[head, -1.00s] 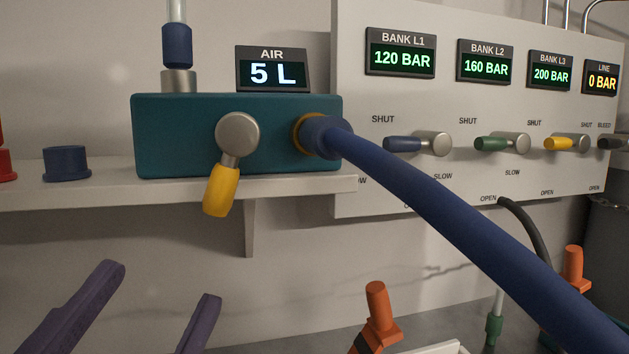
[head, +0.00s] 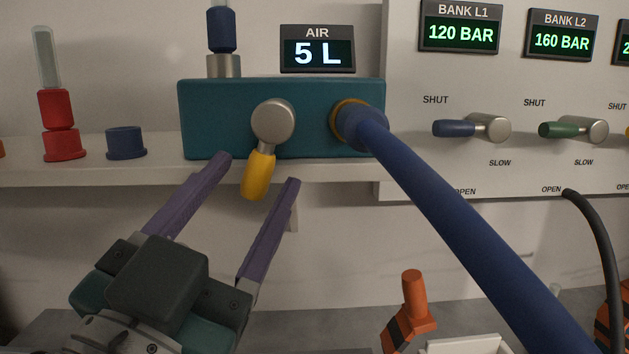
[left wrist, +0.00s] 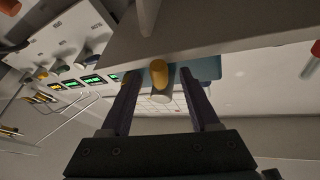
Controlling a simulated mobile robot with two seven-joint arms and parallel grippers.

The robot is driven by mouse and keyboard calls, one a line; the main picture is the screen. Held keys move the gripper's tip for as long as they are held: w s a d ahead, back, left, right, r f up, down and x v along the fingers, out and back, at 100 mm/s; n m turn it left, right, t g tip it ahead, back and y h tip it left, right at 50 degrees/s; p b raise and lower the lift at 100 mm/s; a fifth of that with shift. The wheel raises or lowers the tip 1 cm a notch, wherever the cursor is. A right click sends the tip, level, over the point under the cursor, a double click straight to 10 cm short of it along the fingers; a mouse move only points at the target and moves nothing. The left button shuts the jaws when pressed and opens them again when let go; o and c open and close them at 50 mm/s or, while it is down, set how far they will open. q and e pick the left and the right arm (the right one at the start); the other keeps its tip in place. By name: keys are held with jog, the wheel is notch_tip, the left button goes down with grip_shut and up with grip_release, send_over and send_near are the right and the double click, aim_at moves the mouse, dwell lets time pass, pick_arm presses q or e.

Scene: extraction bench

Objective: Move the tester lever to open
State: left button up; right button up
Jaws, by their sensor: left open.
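The tester is a teal box (head: 215,110) on a shelf in the head view, with a display reading AIR 5 L (head: 318,52) behind it. Its lever has a round metal hub (head: 273,120) and a yellow handle (head: 258,175) that hangs down, tilted slightly left. My left gripper (head: 258,168) is open, with its two purple fingers pointing up on either side of the yellow handle. In the left wrist view the yellow handle (left wrist: 158,73) shows between the open fingers (left wrist: 165,85), apart from both. My right gripper is not in view.
A thick blue hose (head: 450,220) runs from the tester's right side down to the right. A panel with bank levers (head: 460,128) stands at right. A red fitting (head: 62,145) and a blue cap (head: 126,142) sit on the shelf (head: 40,172). An orange-handled tool (head: 413,300) is below.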

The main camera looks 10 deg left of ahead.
pick_arm(q)
grip_shut()
dwell(0.5)
